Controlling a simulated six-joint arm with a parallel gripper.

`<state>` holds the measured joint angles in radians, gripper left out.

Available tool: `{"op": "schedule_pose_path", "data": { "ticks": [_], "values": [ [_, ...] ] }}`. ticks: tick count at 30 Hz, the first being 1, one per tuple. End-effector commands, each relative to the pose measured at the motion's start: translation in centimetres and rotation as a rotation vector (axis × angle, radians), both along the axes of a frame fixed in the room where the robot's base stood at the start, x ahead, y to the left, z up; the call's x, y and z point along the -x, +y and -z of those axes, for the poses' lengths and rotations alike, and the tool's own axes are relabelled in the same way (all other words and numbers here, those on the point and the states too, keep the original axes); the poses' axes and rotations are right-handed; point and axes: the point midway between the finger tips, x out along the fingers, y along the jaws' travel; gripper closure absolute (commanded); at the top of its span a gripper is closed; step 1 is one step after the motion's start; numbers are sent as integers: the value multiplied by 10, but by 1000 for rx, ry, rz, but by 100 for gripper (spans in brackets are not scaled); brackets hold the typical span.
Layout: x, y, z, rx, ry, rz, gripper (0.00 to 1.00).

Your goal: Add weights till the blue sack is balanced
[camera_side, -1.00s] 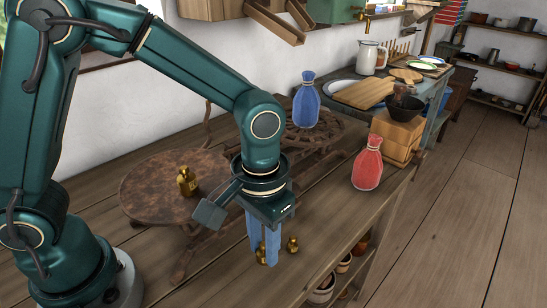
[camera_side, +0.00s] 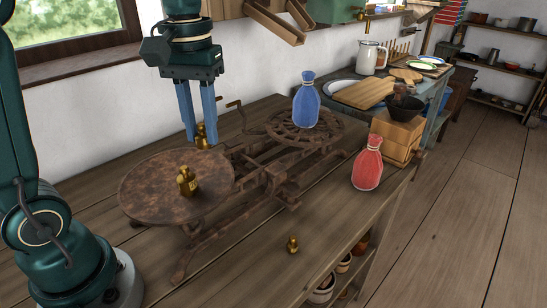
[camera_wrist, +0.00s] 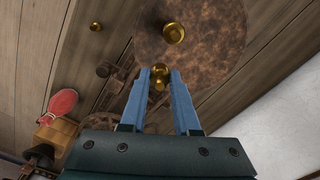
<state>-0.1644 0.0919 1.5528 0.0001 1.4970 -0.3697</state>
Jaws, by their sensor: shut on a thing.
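A rusty balance scale stands on the wooden bench. The blue sack (camera_side: 306,101) sits upright on its right pan (camera_side: 333,128). One brass weight (camera_side: 187,181) stands on the round left plate (camera_side: 150,197); it also shows in the wrist view (camera_wrist: 173,33). My gripper (camera_side: 199,140) is raised behind the left plate in the side view, fingers down, shut on another brass weight (camera_wrist: 159,82). In the wrist view that weight lies between the fingertips, near the plate's edge. A smaller brass weight (camera_side: 292,244) stands on the bench in front of the scale.
A red sack (camera_side: 367,163) stands on the bench at the right, near a wooden box (camera_side: 395,148) and a dark bowl (camera_side: 402,107). The scale's iron frame (camera_side: 262,170) spans between the pans. The bench's front area is mostly clear.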

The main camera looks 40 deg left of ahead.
Motion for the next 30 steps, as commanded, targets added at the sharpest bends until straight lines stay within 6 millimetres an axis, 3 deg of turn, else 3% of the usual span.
{"op": "schedule_pose_path", "data": {
  "ticks": [3,9,17,30],
  "values": [
    [2,30,-12,-1,-3,-124,100],
    [6,57,-19,0,-1,-234,100],
    [8,61,-8,1,3,-253,100],
    [7,61,37,0,1,-252,100]
  ]
}}
